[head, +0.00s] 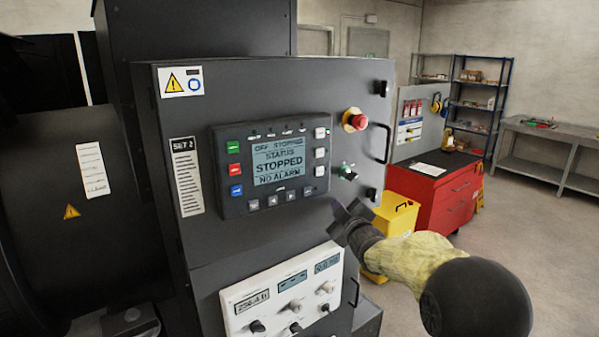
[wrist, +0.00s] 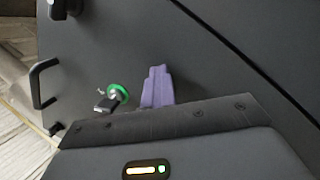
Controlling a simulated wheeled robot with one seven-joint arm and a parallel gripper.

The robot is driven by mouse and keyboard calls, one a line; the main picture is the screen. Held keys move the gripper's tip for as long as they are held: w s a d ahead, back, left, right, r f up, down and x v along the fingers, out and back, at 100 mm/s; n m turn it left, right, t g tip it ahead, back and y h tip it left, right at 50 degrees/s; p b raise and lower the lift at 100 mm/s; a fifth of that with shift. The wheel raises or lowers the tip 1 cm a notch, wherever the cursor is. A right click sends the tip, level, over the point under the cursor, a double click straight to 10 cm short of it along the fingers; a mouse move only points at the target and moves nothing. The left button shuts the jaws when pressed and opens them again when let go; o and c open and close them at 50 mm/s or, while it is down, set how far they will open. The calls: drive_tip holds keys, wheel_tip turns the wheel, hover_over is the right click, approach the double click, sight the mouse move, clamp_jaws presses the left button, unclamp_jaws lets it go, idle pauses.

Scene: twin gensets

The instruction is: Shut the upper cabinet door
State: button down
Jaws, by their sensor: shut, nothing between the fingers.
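The upper cabinet door (head: 285,90) is a dark grey panel with a controller screen (head: 275,163), a red stop button (head: 355,120) and a green-ringed key switch (head: 346,171). Its black bar handle (head: 383,143) is at the right edge and also shows in the wrist view (wrist: 38,84). No clear gap shows along the door's edges. My gripper (head: 348,217) is shut and empty, at the door's lower right, below the key switch. In the wrist view its purple-looking fingers (wrist: 158,88) are beside the key switch (wrist: 118,92). I cannot tell whether they touch the door.
Below is a white panel (head: 270,292) with knobs and displays, with a lower handle (head: 355,291) beside it. A yellow bin (head: 398,216) and a red tool cabinet (head: 450,197) stand behind my arm. Open floor (head: 530,250) lies to the right.

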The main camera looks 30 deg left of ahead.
drive_tip(key=shift+s+p+x, duration=0.2)
drive_tip(key=shift+p+x, duration=0.2)
drive_tip(key=shift+x, duration=1.3)
drive_tip(key=shift+w+a, duration=0.1)
drive_tip(key=shift+a, duration=0.2)
drive_tip(key=b+v, duration=0.8)
drive_tip(key=v, duration=0.1)
